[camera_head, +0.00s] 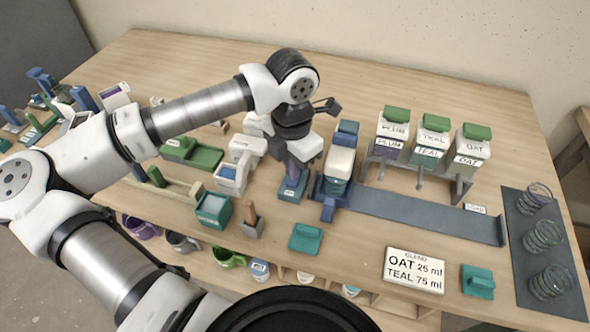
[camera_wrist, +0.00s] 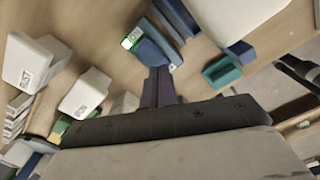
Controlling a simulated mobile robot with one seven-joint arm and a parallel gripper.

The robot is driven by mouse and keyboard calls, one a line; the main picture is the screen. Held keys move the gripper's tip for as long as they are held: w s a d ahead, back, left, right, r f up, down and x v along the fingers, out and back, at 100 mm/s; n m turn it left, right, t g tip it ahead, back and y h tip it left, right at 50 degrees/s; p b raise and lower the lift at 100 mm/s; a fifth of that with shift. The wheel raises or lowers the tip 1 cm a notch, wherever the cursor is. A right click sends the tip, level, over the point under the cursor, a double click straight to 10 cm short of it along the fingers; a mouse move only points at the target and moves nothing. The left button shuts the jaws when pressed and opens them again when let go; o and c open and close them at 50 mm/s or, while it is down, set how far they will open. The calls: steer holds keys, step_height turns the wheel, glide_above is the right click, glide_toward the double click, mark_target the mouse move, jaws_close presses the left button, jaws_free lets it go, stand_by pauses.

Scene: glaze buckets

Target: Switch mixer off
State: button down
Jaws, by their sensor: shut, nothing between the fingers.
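A small blue box with a pale label (camera_head: 291,192) stands on the table below my gripper, left of a blue stand (camera_head: 328,200) holding a white container (camera_head: 340,162). I cannot tell for sure which of these is the mixer. In the wrist view the blue box (camera_wrist: 158,48) has a bright green lit patch (camera_wrist: 129,43) on its face. My gripper (camera_head: 294,176) points down with its fingers together and empty, right over the blue box. In the wrist view the dark fingers (camera_wrist: 160,72) end at the edge of this box; whether they touch is unclear.
A white dispenser (camera_head: 236,168) stands close on the left. Three labelled canisters (camera_head: 432,140) on grey stands are at the right, behind a blue-grey strip (camera_head: 420,214). A teal block (camera_head: 306,237) and an order card (camera_head: 413,270) lie in front. Glass jars (camera_head: 543,237) stand on a dark mat.

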step_height(320, 180, up, 5)
steer(key=shift+r+p, duration=0.1)
steer(key=shift+p, duration=0.8)
steer(key=shift+s, duration=0.1)
